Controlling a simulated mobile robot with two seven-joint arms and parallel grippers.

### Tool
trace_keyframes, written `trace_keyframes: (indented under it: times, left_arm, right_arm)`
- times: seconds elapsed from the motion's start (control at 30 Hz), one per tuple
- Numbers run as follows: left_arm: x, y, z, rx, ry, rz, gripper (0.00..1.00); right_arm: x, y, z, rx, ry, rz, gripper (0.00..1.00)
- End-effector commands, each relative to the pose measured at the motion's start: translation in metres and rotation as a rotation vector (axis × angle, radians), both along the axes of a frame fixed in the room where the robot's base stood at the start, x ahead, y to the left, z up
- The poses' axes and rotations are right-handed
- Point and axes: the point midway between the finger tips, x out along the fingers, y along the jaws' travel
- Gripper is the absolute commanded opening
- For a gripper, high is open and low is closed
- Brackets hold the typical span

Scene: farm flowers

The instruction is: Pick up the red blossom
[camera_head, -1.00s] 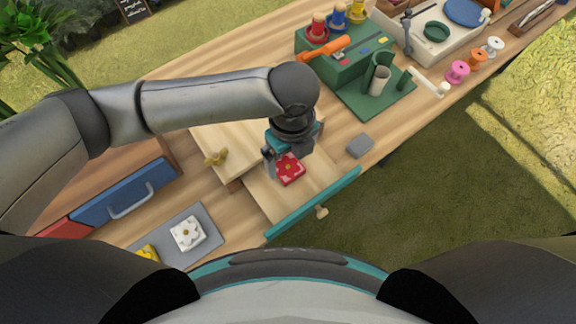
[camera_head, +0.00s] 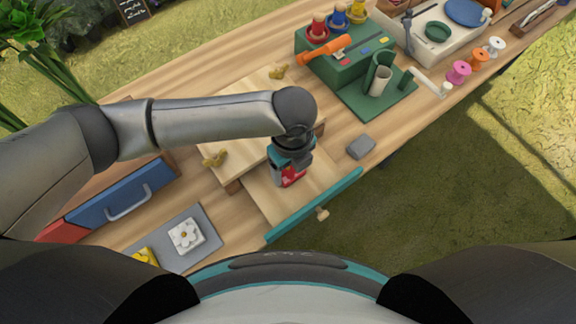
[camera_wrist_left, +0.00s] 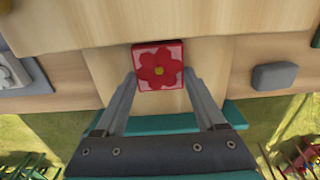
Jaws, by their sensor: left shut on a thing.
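In the head view the blossom (camera_head: 290,178) is partly hidden by my left gripper (camera_head: 288,180), which is shut on the tile's sides. The tile is over the pale wooden board with the green front edge (camera_head: 318,203). I cannot tell whether it still touches the board. My right gripper is not in view.
A grey mat (camera_head: 207,228) at lower left bears a white flower tile (camera_head: 186,236) and a yellow one (camera_head: 145,256). A grey block (camera_head: 360,147) lies to the right. A green station (camera_head: 346,62) with spools stands behind. A blue drawer (camera_head: 122,193) is at left.

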Motion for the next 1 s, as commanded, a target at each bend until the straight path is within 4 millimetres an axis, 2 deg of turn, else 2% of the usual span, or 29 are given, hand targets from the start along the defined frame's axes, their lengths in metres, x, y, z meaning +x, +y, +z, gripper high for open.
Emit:
trace_keyframes:
  times: [0.03, 0.3, 0.37, 0.73, 0.87, 1.0]
  left_arm:
    - [0.000, 0.000, 0.000, 0.000, 0.000, 0.000, 0.53]
    - [0.000, 0.000, 0.000, 0.000, 0.000, 0.000, 0.22]
    - [0.000, 0.000, 0.000, -0.001, -0.001, 0.000, 0.17]
    - [0.000, 0.000, 0.008, -0.001, -0.001, 0.001, 0.17]
    - [0.001, 0.000, 0.023, -0.002, -0.003, 0.000, 0.17]
    - [0.001, -0.001, 0.050, -0.003, -0.002, -0.001, 0.17]
  right_arm:
    - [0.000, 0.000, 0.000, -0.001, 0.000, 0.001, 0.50]
    - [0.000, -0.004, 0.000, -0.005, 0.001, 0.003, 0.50]
    - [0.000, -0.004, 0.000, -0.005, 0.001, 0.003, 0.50]
    - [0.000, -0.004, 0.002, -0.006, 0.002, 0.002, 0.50]
    - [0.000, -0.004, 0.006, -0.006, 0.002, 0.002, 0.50]
    - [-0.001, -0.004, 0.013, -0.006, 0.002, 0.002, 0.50]
